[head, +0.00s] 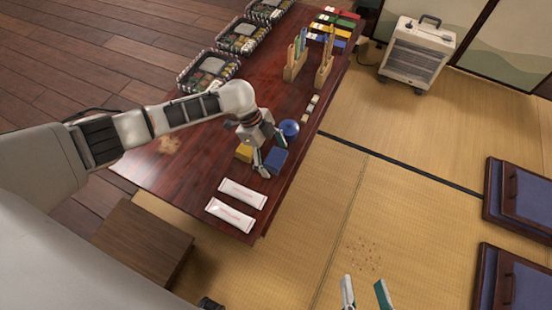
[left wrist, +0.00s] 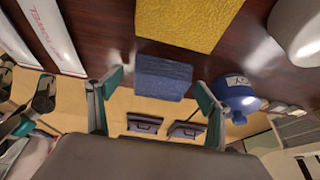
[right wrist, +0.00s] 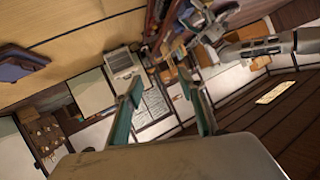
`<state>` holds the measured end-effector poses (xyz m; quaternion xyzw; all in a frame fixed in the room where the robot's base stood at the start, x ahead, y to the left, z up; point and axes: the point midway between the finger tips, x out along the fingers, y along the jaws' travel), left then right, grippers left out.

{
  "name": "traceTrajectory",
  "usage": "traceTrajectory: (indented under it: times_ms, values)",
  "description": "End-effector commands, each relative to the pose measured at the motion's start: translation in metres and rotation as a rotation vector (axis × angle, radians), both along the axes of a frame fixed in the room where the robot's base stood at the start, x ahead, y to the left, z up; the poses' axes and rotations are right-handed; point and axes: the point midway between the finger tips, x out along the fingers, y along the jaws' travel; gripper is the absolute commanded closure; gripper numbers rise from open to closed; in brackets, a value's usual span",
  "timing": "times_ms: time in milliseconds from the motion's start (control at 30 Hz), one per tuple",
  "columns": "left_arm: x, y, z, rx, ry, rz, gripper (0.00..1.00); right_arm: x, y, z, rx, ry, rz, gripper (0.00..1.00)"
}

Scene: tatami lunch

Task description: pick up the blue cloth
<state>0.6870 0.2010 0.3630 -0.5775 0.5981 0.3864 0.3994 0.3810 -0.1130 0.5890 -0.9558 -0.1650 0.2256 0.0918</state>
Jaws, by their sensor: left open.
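The blue cloth (head: 276,161) is a small folded block on the dark red table, near its right edge. It also shows in the left wrist view (left wrist: 160,82), between and beyond my open fingers. My left gripper (head: 270,151) is open, over the table close to the blue cloth, and holds nothing. In its wrist view the fingertips (left wrist: 160,82) stand on either side of the cloth; I cannot tell whether they touch it. My right gripper (head: 366,291) is open and empty, over the tatami at the bottom of the head view.
A yellow block (head: 244,153) lies beside the blue cloth, and a blue round pot (head: 289,128) stands just behind. Two white packets (head: 242,193) lie towards the table's near end. Wooden holders (head: 296,64), boxes (head: 208,70) and a heater (head: 417,52) are further off.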

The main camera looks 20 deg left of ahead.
Motion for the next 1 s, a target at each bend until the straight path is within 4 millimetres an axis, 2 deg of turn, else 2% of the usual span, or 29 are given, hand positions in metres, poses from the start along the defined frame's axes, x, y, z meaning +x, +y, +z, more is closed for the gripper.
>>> traceTrajectory:
  times_ms: [67,200,533,667,767,933,1000]
  values:
    - [0.001,0.0,0.002,0.0,-0.003,0.0,0.24,0.001,0.0,0.001,-0.001,-0.003,0.0,0.6]
    - [0.001,0.0,0.002,0.0,-0.002,0.0,0.58,0.001,0.0,0.001,-0.001,-0.003,0.0,0.6]
    - [0.0,0.0,0.002,0.0,-0.001,0.0,0.58,0.001,0.0,0.001,-0.003,-0.003,0.001,0.6]
    - [0.002,0.0,0.013,0.0,-0.005,-0.001,0.58,0.004,-0.002,0.007,-0.021,-0.02,0.005,0.6]
    - [0.005,0.0,0.032,-0.001,-0.012,0.001,0.58,0.01,-0.009,0.015,-0.071,-0.046,0.012,0.6]
    - [0.008,0.001,0.081,0.0,-0.022,-0.001,0.58,0.014,-0.031,0.018,-0.214,-0.069,0.051,0.6]
    - [0.008,0.0,0.102,-0.001,-0.024,0.0,0.58,0.007,-0.036,0.007,-0.247,-0.045,0.059,0.6]
